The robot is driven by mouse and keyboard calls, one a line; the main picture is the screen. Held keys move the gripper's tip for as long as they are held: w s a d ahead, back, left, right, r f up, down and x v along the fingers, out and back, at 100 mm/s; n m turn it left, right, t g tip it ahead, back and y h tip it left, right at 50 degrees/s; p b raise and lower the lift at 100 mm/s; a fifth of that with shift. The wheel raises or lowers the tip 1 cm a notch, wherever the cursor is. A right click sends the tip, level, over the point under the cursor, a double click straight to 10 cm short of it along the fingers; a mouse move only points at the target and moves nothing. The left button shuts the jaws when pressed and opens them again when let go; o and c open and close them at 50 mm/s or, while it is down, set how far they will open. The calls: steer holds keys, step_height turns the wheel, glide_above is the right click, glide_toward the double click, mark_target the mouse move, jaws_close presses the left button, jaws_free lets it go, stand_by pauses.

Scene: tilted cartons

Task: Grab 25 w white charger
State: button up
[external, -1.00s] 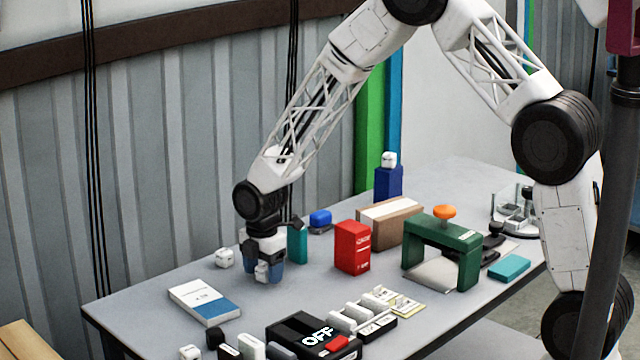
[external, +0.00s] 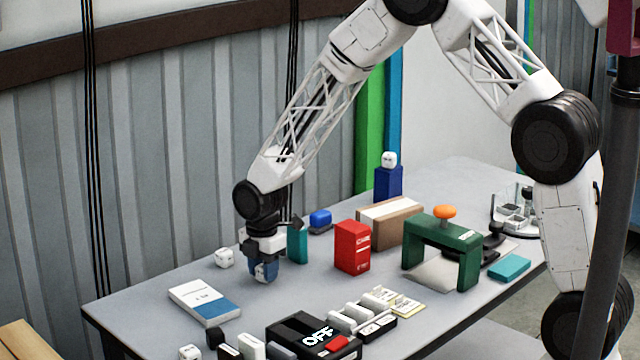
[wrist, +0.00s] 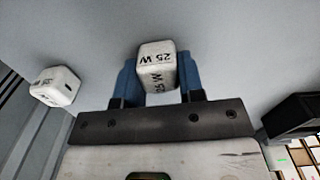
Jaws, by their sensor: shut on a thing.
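The white 25 W charger (wrist: 157,62) is a small rounded white block with "25 W" printed in black on its faces. In the wrist view it sits between the two blue fingers of my gripper (wrist: 158,82), which is shut on it. In the external view my gripper (external: 265,270) is low over the left part of the table, and the charger (external: 260,271) shows partly between the blue fingers. I cannot tell whether the charger touches the table.
Another white charger (external: 224,257) stands to the left, also in the wrist view (wrist: 55,86). A teal box (external: 297,244) is close on the right, and a red box (external: 352,247) stands further right. A white and blue carton (external: 204,302) lies in front.

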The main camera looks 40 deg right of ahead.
steer(key=shift+r, duration=0.15)
steer(key=shift+r, duration=0.8)
steer(key=shift+s+r, duration=0.2)
steer(key=shift+r, duration=0.7)
steer(key=s, duration=0.5)
steer(key=s+d+r, duration=0.1)
steer(key=s, duration=0.4)
steer(key=s+d, duration=0.1)
steer(key=s, duration=0.4)
steer(key=shift+s+r, duration=0.15)
steer(key=shift+s, duration=0.05)
steer(key=shift+d, duration=0.15)
